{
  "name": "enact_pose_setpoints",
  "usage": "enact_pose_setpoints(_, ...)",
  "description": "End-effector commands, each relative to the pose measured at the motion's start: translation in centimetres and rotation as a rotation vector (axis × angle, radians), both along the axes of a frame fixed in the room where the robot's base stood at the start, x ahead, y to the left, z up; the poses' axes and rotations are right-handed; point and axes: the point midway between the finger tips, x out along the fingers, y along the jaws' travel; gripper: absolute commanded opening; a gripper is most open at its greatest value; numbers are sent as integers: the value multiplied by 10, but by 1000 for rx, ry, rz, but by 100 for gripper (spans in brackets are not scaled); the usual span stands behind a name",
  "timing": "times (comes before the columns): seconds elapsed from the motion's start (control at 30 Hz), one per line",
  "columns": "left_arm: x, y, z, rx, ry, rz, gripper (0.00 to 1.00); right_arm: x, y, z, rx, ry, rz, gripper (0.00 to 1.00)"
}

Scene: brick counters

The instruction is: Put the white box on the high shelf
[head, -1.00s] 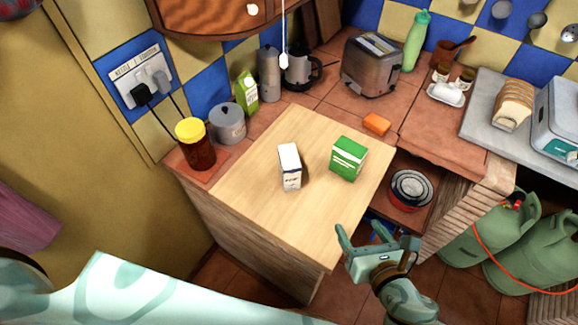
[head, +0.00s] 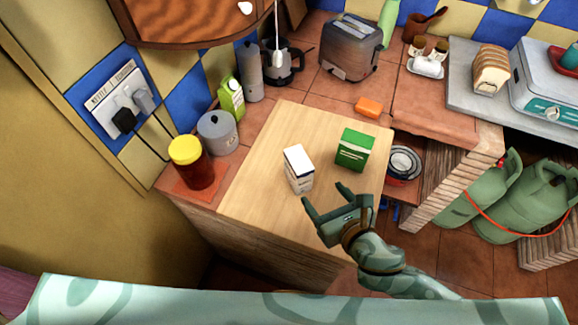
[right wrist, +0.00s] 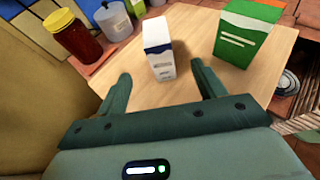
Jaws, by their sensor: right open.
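The white box (head: 299,170) stands upright on the light wooden board of the counter, left of a green box (head: 354,150). In the right wrist view the white box (right wrist: 159,50) stands ahead of the fingers, roughly between them and apart from them. My right gripper (head: 323,193) is open and empty, in front of the white box at the board's near edge. Its two fingers also show in the right wrist view (right wrist: 160,88). The underside of a rounded wooden cupboard or shelf (head: 195,28) shows at the top left. My left gripper is not in view.
A yellow-lidded jar (head: 192,163), a grey pot (head: 217,132) and a green carton (head: 231,97) line the left edge. An orange block (head: 368,107) and a toaster (head: 350,47) stand behind. The board around the white box is clear.

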Motion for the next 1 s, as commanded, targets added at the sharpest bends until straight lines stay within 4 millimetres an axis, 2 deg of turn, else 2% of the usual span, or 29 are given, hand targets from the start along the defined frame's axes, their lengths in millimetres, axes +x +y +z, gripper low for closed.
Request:
enact_pose_setpoints(0.1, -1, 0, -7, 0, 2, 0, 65, 26, 13, -13, 2, -2, -1, 69)
enact_pose_setpoints(0.3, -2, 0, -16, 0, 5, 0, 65, 62, 32, -30, 1, 0, 0, 69)
enact_pose_setpoints(0.57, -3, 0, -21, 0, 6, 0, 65, 83, 43, -38, 1, -2, -1, 69)
enact_pose_setpoints(0.8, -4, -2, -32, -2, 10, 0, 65, 113, 63, -51, 1, 0, 0, 69)
enact_pose_setpoints(1.0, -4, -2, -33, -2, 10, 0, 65, 119, 66, -53, 0, 0, 0, 69)
